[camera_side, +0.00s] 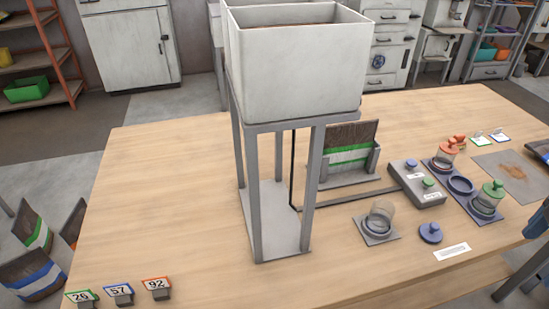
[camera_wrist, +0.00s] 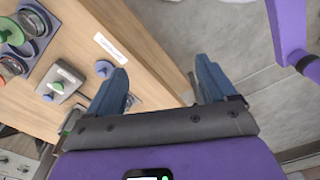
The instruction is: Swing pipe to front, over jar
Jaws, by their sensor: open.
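An open clear jar (camera_side: 380,217) stands on a small grey pad on the table in the side view. A blue knobbed lid (camera_side: 430,232) lies to its right; it also shows in the wrist view (camera_wrist: 104,68). The white hopper (camera_side: 298,65) stands on a tall grey frame left of the jar. I cannot make out the pipe for certain; a thin dark upright line (camera_side: 293,168) shows between the frame legs. My gripper (camera_wrist: 162,76) is open and empty in the wrist view, its blue fingers wide apart near the table edge and the floor. The jar is not clear in the wrist view.
A grey control box (camera_side: 417,182) with buttons stands behind the jar. Right of it, a blue tray (camera_side: 460,186) holds jars with orange and green lids. A bag in a holder (camera_side: 350,152) stands behind. Number tags (camera_side: 120,292) stand at front left. The table's front middle is clear.

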